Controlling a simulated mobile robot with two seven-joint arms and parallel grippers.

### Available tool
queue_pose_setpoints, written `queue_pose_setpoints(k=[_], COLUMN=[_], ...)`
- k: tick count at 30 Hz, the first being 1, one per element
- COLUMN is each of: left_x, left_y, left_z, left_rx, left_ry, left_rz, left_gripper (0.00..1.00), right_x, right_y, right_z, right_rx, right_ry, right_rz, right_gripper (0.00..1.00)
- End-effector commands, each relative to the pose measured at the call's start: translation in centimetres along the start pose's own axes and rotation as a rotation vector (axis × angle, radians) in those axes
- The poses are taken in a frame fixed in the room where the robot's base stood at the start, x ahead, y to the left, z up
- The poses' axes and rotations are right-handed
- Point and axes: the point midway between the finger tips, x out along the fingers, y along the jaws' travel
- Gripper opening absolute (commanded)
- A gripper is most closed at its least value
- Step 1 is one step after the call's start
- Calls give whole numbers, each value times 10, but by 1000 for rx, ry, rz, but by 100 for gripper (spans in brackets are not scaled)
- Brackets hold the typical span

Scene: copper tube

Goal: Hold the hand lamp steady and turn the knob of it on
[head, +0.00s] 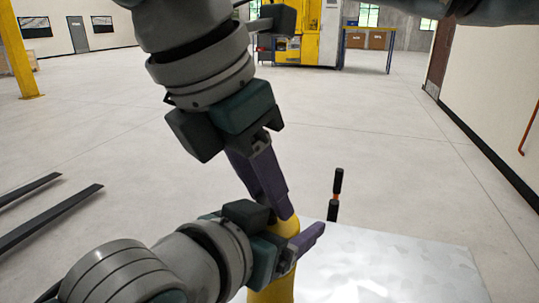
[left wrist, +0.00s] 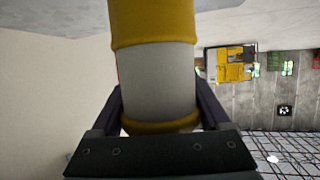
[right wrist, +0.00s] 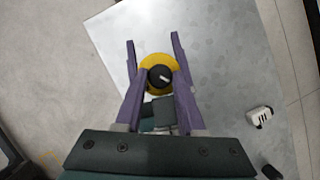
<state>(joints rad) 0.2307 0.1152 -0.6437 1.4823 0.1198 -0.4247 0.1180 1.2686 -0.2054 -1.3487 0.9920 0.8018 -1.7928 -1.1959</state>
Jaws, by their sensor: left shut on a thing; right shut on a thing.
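The hand lamp stands upright, with its yellow body (head: 272,291) low in the head view. In the left wrist view its yellow and pale body (left wrist: 157,75) fills the middle. My left gripper (head: 298,240) is shut around the body from the side, just below the top. My right gripper (head: 284,212) points down from above and is shut at the top of the lamp. In the right wrist view, its fingertips (right wrist: 159,80) are on either side of the dark round knob (right wrist: 158,73), which has a white mark pointing lower right. The knob is hidden in the head view.
A pale table top (head: 400,265) lies below and to the right of the lamp. A black stick-like item with an orange band (head: 335,196) stands out at the table's far edge. A white object (right wrist: 259,116) shows at right in the right wrist view. Open floor lies beyond.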

Motion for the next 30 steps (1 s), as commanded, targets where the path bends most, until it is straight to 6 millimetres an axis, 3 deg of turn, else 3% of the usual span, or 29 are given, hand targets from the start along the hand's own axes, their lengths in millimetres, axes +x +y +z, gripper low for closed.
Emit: queue_pose_setpoints(k=[8,9,16,25,30], left_x=[0,0,0,0,0], left_y=[-1,-1,-1,0,0], left_z=[1,1,1,1,1], left_rx=[2,2,2,2,1], left_ry=[-3,-3,-3,-3,-3], left_rz=[-2,-2,-1,-1,-1], left_gripper=[1,1,1,1,1], right_x=[0,0,0,-3,-26], right_y=[0,0,0,0,1], right_z=[-2,-2,-1,-1,0], right_rx=[-5,-5,-3,-2,-3], right_ry=[6,6,3,2,1], right_rz=[-1,-1,0,1,5], right_gripper=[0,43,69,69,69])
